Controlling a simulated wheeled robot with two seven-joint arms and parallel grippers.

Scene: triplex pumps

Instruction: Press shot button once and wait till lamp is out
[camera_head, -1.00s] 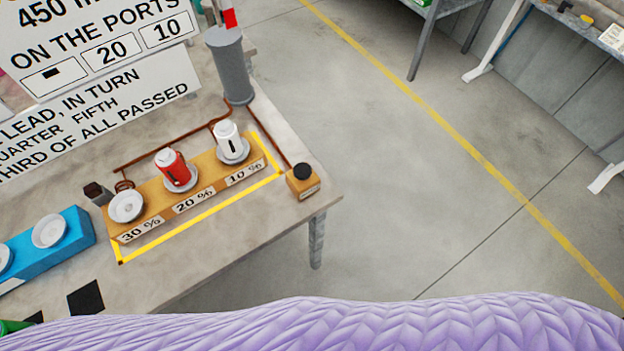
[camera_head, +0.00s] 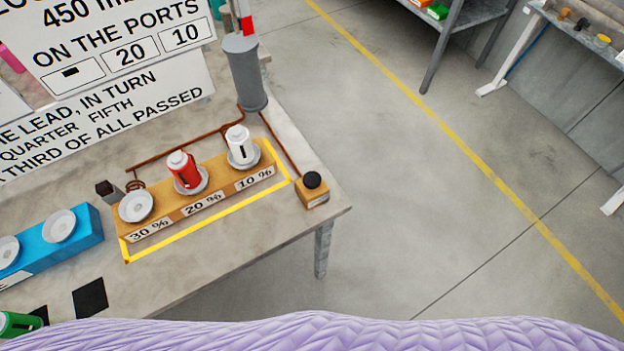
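The likely shot button is a black round knob (camera_head: 313,180) on a small wooden block (camera_head: 313,196) at the table's right corner. A brown line runs from it towards a grey cylinder (camera_head: 246,75). A red-and-white pole (camera_head: 245,18) rises behind the cylinder; its top is cut off, and I cannot see a lit lamp. The wooden port block (camera_head: 158,222) carries a red pump (camera_head: 183,170) at 20 % and a white pump (camera_head: 239,145) at 10 %. The 30 % dish (camera_head: 136,206) is empty. Neither gripper is in view.
A blue block (camera_head: 48,247) with white dishes stands at the left of the table (camera_head: 225,258). A green cylinder (camera_head: 18,323) lies at the lower left. Signs (camera_head: 105,110) stand behind. Open floor (camera_head: 420,220) lies to the right, with shelves (camera_head: 450,20) beyond.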

